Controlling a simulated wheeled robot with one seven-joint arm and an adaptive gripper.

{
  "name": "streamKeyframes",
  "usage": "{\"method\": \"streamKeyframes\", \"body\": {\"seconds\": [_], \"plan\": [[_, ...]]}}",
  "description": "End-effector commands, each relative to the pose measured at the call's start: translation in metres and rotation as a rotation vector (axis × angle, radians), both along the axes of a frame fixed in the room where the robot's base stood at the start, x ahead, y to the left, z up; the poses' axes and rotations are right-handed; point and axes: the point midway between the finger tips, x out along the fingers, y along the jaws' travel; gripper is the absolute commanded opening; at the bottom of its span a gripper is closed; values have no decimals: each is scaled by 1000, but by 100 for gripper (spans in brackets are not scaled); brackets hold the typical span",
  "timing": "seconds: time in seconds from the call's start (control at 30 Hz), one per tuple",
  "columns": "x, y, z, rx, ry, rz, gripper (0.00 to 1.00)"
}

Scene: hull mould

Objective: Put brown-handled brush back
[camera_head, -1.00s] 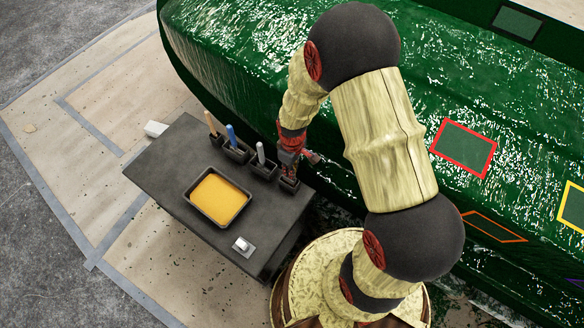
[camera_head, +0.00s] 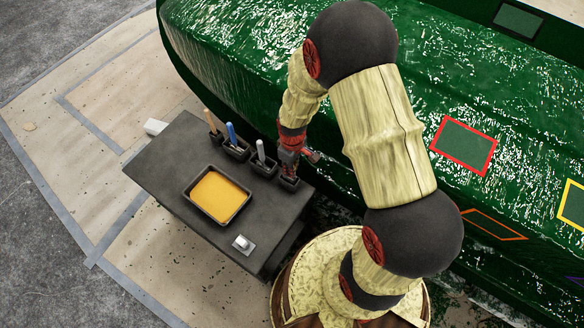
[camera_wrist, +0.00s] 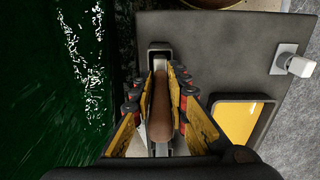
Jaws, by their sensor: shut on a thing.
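My gripper (camera_wrist: 160,100) is shut on the brown-handled brush (camera_wrist: 160,108), whose brown handle runs between the two fingers in the wrist view. The brush's paler far end points at a dark holder (camera_wrist: 152,46) at the edge of the cart top; I cannot tell how deep it sits. In the head view my gripper (camera_head: 289,168) is just above that holder (camera_head: 289,184), the rightmost in a row along the cart's hull-side edge. The brush is mostly hidden there by the gripper.
The grey cart (camera_head: 165,165) carries a tray of yellow paint (camera_head: 219,196) and a small white-knobbed item (camera_head: 243,244). Tan (camera_head: 210,121), blue (camera_head: 231,134) and pale (camera_head: 260,151) handles stand in the other holders. The green hull (camera_head: 240,75) rises close behind.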

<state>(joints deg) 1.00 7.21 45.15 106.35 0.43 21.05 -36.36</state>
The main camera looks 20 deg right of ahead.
Motion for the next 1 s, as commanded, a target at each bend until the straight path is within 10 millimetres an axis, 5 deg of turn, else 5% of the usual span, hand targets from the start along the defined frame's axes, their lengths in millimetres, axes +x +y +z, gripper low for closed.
{"method": "streamKeyframes", "body": {"seconds": [0.7, 0.73, 1.0], "plan": [[0, 0, -12, 0, 0, 0, 0], [0, 0, -12, 0, 0, 0, 18], [0, 0, -11, 0, 0, 0, 33]]}}
